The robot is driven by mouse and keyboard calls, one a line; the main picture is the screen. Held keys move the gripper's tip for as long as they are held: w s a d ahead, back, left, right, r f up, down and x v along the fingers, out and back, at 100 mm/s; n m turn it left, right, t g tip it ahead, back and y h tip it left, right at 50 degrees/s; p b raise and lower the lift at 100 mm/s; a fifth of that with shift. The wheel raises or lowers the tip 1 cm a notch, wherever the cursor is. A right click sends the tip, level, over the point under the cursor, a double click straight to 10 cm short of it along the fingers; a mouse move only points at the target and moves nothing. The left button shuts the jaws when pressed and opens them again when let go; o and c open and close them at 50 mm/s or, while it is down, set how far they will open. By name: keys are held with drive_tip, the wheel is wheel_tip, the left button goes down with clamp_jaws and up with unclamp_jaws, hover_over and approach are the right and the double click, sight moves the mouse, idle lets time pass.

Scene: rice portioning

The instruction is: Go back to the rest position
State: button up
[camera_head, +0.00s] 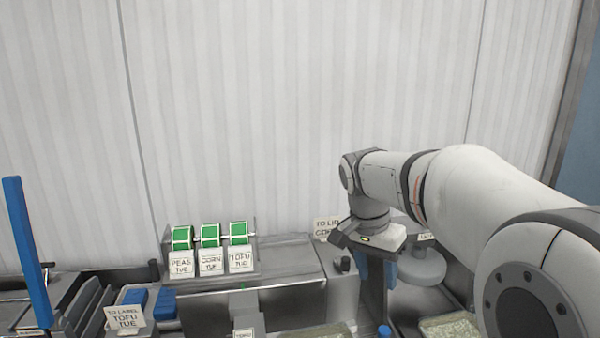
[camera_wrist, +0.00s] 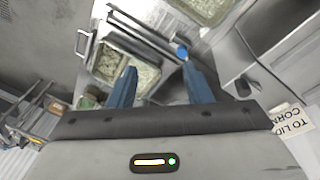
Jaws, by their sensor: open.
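My gripper (camera_head: 376,284) hangs from the white arm at the right of the head view, pointing down over the counter to the right of the grey dispenser unit. In the wrist view my gripper (camera_wrist: 158,70) shows two blue fingers spread apart with nothing held between them. Beyond the fingers is a metal tray (camera_wrist: 92,62) with compartments of pale, grainy food. A small blue round knob or cap (camera_wrist: 182,53) shows near the right fingertip, and it also shows in the head view (camera_head: 384,331).
A grey unit (camera_head: 290,262) carries green label rolls (camera_head: 210,235) marked PEAS, CORN and TOFU. A TO LID sign (camera_head: 326,228) stands beside my gripper. A tall blue bar (camera_head: 26,250) and a TO LABEL sign (camera_head: 127,318) are at left. Space above the counter is clear.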

drive_tip(key=s+f+n+t+y+b, duration=0.1)
drive_tip(key=s+f+n, duration=0.3)
drive_tip(key=s, duration=0.4)
drive_tip(key=s+f+n+t+y+b, duration=0.1)
drive_tip(key=s+f+n, duration=0.3)
drive_tip(key=s, duration=0.5)
drive_tip(key=shift+d+f+t+b, duration=0.2)
drive_tip(key=shift+f+t+b, duration=0.2)
drive_tip(key=shift+f+t, duration=0.4)
